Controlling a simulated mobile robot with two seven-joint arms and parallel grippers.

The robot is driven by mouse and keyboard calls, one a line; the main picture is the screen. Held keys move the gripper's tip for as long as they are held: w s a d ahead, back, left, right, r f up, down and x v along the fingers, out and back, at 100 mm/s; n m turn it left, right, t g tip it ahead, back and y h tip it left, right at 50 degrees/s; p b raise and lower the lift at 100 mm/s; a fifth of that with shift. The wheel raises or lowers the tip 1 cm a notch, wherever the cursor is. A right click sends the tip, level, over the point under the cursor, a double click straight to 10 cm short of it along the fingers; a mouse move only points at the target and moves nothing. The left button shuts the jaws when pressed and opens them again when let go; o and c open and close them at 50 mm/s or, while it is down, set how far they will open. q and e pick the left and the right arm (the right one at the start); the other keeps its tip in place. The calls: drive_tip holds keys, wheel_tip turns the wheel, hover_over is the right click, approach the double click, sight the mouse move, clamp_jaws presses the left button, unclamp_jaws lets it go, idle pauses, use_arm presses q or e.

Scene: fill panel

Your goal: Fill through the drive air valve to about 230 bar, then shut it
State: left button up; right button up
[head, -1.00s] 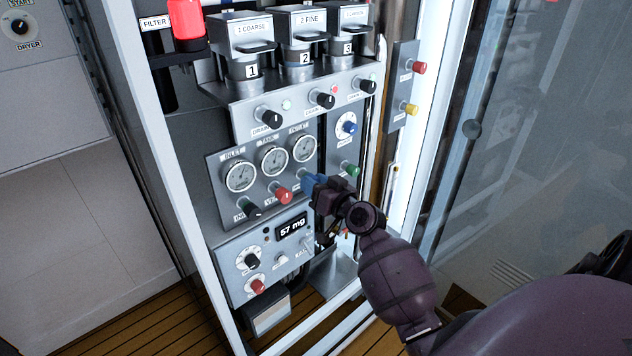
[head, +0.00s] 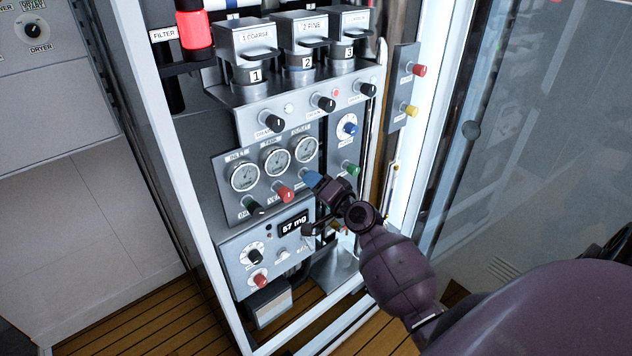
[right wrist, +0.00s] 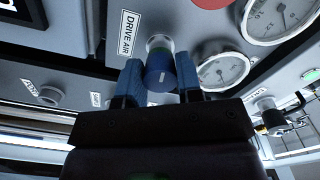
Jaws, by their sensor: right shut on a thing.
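In the right wrist view, the blue drive air valve knob (right wrist: 160,74) sits between the two blue-tipped fingers of my right gripper (right wrist: 161,88), under the label DRIVE AIR. The gripper is shut on it. In the head view my right gripper (head: 313,180) is at the panel, right of the red knob, and covers most of the valve. Three round gauges stand above: inlet (head: 244,177), tank (head: 277,162) and outlet (head: 306,149). Their needles are too small to read surely. My left gripper is not in view.
A display (head: 294,224) below reads 57 mg. A red knob (head: 285,195) is close left of my gripper, and a green knob (head: 352,170) close right. A red lamp (head: 194,30) glows at upper left. The cabinet frame and glass (head: 540,140) stand to the right.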

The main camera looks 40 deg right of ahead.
drive_tip(key=shift+m, duration=0.3)
drive_tip(key=o, duration=0.9)
drive_tip(key=s, duration=1)
drive_tip(key=shift+s+d+b, duration=0.35)
drive_tip(key=shift+s+d, duration=0.05)
idle(0.6)
